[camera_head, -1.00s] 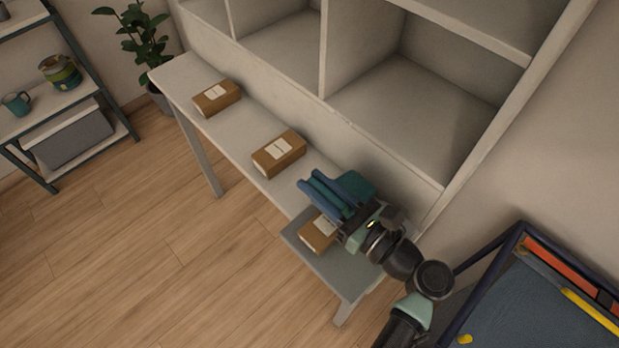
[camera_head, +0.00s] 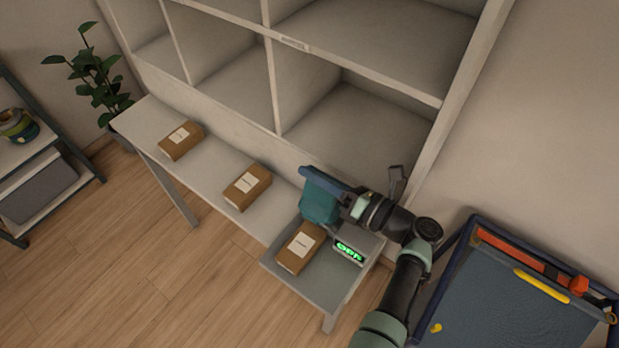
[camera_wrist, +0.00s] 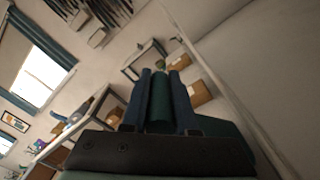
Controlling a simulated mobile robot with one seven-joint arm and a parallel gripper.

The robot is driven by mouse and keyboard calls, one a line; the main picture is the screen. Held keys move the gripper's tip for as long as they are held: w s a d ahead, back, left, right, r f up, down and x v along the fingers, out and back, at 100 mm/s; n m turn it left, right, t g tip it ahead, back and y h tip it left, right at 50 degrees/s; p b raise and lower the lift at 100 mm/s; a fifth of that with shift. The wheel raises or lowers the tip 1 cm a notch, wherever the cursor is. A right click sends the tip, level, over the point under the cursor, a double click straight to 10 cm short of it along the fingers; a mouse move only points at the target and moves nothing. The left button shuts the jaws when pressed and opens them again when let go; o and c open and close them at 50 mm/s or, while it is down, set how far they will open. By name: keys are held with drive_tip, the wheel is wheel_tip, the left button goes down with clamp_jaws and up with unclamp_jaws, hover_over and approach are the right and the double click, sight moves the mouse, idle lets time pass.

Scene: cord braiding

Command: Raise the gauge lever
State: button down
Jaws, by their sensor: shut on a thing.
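I see no part that I can clearly name as a gauge lever. My gripper (camera_head: 308,173) is above the front right end of the bench, with blue fingers pointing left. It is shut on a teal tool (camera_head: 319,204), whose blocky part hangs below the fingers in the head view. In the wrist view the tool's teal bar (camera_wrist: 160,104) lies between the two blue fingers (camera_wrist: 160,76). Below is a grey device with a lit green display (camera_head: 349,251); I cannot read it surely. A brown labelled parcel (camera_head: 298,250) lies beside the display on the grey plate (camera_head: 322,282).
Two more labelled parcels, the far one (camera_head: 181,141) and the middle one (camera_head: 247,187), lie along the white bench (camera_head: 215,170). A white cubby shelf (camera_head: 273,85) stands behind. A blue-framed board (camera_head: 530,290) is at the right. Open wooden floor (camera_head: 170,280) lies in front.

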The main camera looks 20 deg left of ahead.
drive_tip(key=shift+w+d, duration=0.1)
drive_tip(key=shift+w, duration=0.1)
idle(0.3)
drive_tip(key=c, duration=0.7)
unclamp_jaws()
wheel_tip(320, 180, up, 10)
drive_tip(key=shift+p, duration=1.25)
